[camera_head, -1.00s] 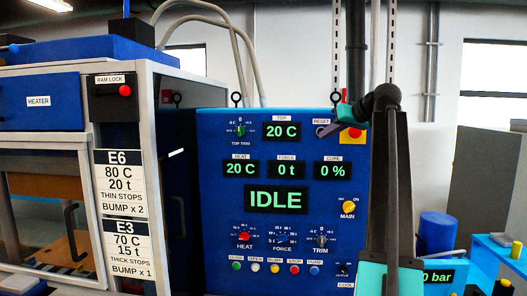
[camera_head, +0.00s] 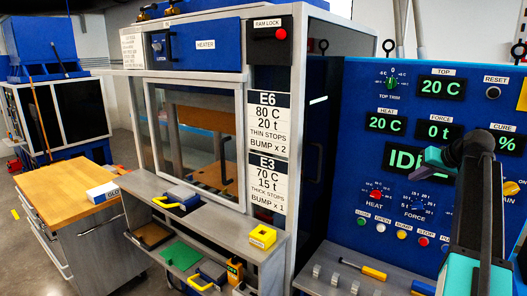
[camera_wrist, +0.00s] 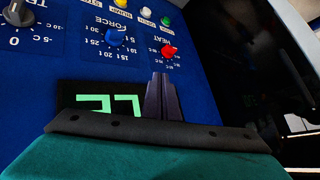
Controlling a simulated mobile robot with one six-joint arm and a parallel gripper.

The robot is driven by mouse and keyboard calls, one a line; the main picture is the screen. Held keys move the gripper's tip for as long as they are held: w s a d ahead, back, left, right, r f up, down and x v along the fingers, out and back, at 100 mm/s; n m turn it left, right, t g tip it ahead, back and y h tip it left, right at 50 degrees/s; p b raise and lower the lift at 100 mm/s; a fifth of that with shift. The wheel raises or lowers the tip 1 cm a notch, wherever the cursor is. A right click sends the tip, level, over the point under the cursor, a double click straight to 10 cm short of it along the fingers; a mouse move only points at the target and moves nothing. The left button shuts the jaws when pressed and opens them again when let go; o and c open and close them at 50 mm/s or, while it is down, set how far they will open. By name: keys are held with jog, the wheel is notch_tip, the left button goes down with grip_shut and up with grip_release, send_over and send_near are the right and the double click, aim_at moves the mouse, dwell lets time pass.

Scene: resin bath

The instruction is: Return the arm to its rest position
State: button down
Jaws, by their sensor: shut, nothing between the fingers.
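My arm (camera_head: 482,170) stands upright at the right of the head view, in front of the blue control panel (camera_head: 352,118). My gripper (camera_head: 430,157) points left over the IDLE display (camera_head: 385,157) and partly covers it. In the wrist view my gripper (camera_wrist: 161,80) is shut, with its dark fingers together and nothing between them. Behind the fingers is the panel with the red HEAT knob (camera_wrist: 169,51) and the blue FORCE knob (camera_wrist: 115,38). The fingers look apart from the panel, but the exact gap cannot be told.
Left of the panel stands the press cabinet (camera_head: 298,120) with its glass window and E6 and E3 cards (camera_head: 269,125). A grey shelf (camera_head: 225,222) holds tools and a yellow block (camera_head: 263,236). A wood-topped cart (camera_head: 60,195) stands farther left, with open floor nearby.

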jog(key=w+a+f+g, duration=0.2)
jog(key=a+f, duration=0.8)
jog(key=f, duration=0.5)
jog(key=s+a+f+n+g, duration=0.15)
jog(key=s+a+f, duration=0.25)
jog(key=a+f, duration=0.5)
jog(key=s+a+f+g, duration=0.2)
jog(key=s+a+f, duration=0.2)
jog(key=a+f, duration=0.5)
jog(key=s+a+f+n+g, duration=0.15)
jog(key=s+a+f, duration=0.25)
jog(key=a+f, duration=0.55)
jog(key=s+a+f+g+h, duration=0.15)
jog(key=s+a+f, duration=0.25)
jog(key=s+f, duration=0.65)
jog(key=s+f+g+b, duration=0.5)
jog(key=s+f+g, duration=0.1)
jog(key=s+f, duration=1.8)
jog(key=shift+s+n+b, duration=0.35)
jog(key=shift+s+n, duration=0.05)
jog(key=shift+s, duration=0.2)
